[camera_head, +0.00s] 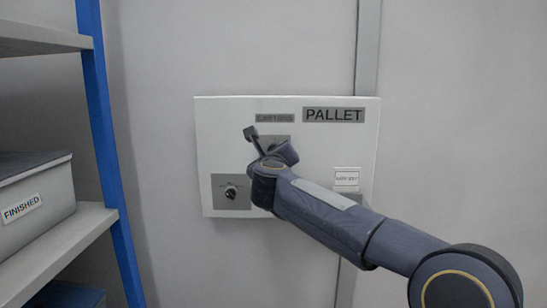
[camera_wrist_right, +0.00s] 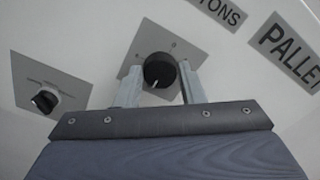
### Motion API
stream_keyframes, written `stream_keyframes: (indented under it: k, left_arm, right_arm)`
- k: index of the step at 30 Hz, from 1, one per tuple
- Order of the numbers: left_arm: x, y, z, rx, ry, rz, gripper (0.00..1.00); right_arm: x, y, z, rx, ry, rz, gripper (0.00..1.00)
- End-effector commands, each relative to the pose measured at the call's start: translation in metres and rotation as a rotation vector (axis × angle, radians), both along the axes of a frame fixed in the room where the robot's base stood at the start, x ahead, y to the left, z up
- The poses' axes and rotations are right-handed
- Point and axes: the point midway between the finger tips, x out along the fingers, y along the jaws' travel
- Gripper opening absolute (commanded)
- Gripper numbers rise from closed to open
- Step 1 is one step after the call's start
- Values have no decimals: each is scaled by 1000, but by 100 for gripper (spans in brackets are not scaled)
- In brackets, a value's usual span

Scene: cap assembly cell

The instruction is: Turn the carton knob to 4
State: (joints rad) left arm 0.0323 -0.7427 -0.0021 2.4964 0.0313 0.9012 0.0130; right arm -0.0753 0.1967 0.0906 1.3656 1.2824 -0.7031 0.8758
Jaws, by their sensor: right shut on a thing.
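The carton knob (camera_wrist_right: 158,68) is a round black knob on a grey square plate, below the label ending in "TONS" (camera_wrist_right: 223,12) in the right wrist view. A white pointer mark shows on its lower part. The numbers round it are too small to read. My right gripper (camera_wrist_right: 161,78) is shut on the knob, one finger on each side of it. In the head view my right gripper (camera_head: 268,160) is against the white panel (camera_head: 220,130) and hides most of the knob and its plate. My left gripper is in neither view.
A second black knob (camera_head: 231,192) sits on a grey plate at the panel's lower left. A PALLET label (camera_head: 333,115) and a small white switch plate (camera_head: 346,177) are on the right. A blue-posted shelf (camera_head: 108,130) with a FINISHED bin (camera_head: 45,200) stands left.

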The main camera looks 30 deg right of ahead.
Motion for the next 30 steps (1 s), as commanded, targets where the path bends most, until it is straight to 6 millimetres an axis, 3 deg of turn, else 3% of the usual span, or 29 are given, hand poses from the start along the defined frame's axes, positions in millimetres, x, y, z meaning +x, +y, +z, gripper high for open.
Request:
stream_keyframes:
  k: [12, 13, 18, 26, 30]
  left_arm:
    - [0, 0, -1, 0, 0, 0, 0]
    - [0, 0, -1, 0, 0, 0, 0]
    - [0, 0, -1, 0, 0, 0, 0]
    - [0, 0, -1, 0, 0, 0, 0]
    - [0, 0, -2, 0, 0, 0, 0]
  right_arm:
    - [1, 0, -3, 9, 1, 0, 13]
    - [1, 0, -3, 8, 2, 0, 37]
    - [0, 0, -2, 7, 0, 0, 57]
    - [0, 0, -1, 7, -2, 0, 57]
    - [-10, 6, -1, 7, -4, 1, 57]
